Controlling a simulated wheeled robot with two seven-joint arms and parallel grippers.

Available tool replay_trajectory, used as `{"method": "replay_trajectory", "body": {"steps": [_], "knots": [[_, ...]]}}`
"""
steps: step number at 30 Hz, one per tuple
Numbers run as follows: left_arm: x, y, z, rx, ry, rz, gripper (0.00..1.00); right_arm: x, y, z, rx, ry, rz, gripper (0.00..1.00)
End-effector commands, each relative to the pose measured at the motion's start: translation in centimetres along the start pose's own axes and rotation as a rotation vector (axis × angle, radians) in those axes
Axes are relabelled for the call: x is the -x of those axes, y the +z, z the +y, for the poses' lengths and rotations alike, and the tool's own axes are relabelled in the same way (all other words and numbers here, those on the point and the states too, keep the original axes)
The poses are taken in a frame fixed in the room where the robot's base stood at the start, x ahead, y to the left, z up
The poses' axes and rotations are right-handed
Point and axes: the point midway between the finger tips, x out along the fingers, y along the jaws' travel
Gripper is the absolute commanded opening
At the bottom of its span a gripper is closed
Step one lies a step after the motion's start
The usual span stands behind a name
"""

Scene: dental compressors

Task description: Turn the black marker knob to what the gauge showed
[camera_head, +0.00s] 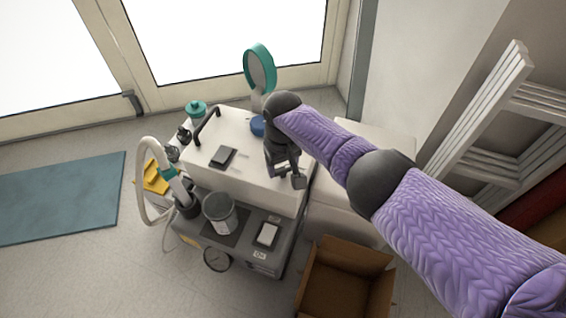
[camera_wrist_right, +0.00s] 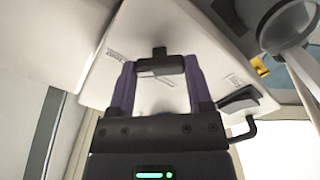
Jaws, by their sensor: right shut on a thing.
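My right gripper (camera_head: 287,172) is over the right front part of the white compressor housing (camera_head: 251,181). In the right wrist view the same gripper (camera_wrist_right: 160,68) has its two purple fingers closing on a small black piece, which I take for the black marker knob (camera_wrist_right: 159,52). Its marking and angle cannot be read. In the head view the gripper hides the knob. A round dark-rimmed dial (camera_head: 217,259), possibly the gauge, is low at the front of the unit; its reading is too small to tell. My left gripper is out of view.
A black handle (camera_head: 207,126) and a dark flat block (camera_head: 223,157) are on the housing. A grey canister (camera_head: 220,213) and white hose (camera_head: 146,180) stand in front and left. A teal-rimmed round mirror (camera_head: 260,68) rises behind. An open cardboard box (camera_head: 345,282) is at front right.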

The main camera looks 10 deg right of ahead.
Motion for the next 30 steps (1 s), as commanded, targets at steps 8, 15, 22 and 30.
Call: {"method": "replay_trajectory", "body": {"steps": [8,15,22,30], "knots": [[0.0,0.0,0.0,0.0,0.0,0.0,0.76,0.1,-0.1,0.0,-0.01,0.0,0.004,0.06],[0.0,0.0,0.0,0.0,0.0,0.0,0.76,0.1,-0.1,0.0,-0.01,-0.001,0.005,0.77],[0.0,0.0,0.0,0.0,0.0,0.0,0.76,0.1,-0.1,0.0,-0.009,0.0,0.003,1.0],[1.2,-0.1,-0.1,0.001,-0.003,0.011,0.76,2.0,-0.1,0.0,-0.009,0.0,0.006,1.0]]}}
